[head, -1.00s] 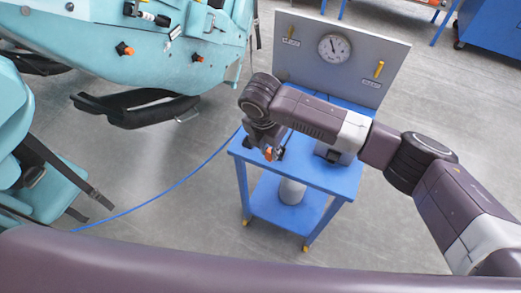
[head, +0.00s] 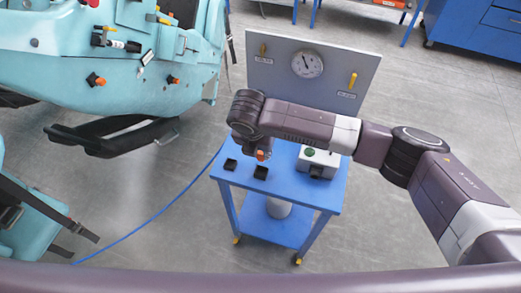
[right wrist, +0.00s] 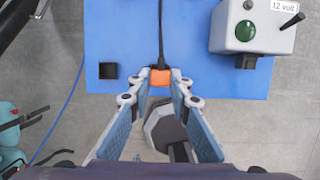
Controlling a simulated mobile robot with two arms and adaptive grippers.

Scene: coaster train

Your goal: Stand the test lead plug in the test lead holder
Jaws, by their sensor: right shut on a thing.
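My right gripper (right wrist: 160,84) is shut on the orange test lead plug (right wrist: 161,77), held over the blue cart's top; a black lead runs from the plug toward the top of the right wrist view. In the head view the plug (head: 261,155) shows below the wrist. The right wrist view shows one holder (right wrist: 108,71) left of the gripper, with a square opening. My left gripper is out of view.
A grey box (right wrist: 252,28) with a green button and "12 volt" label stands at the cart top's right. A grey gauge panel (head: 345,60) rises behind. The blue cart (head: 225,180) has bare room around the holders. A turquoise train car (head: 130,80) stands left; a blue cable crosses the floor.

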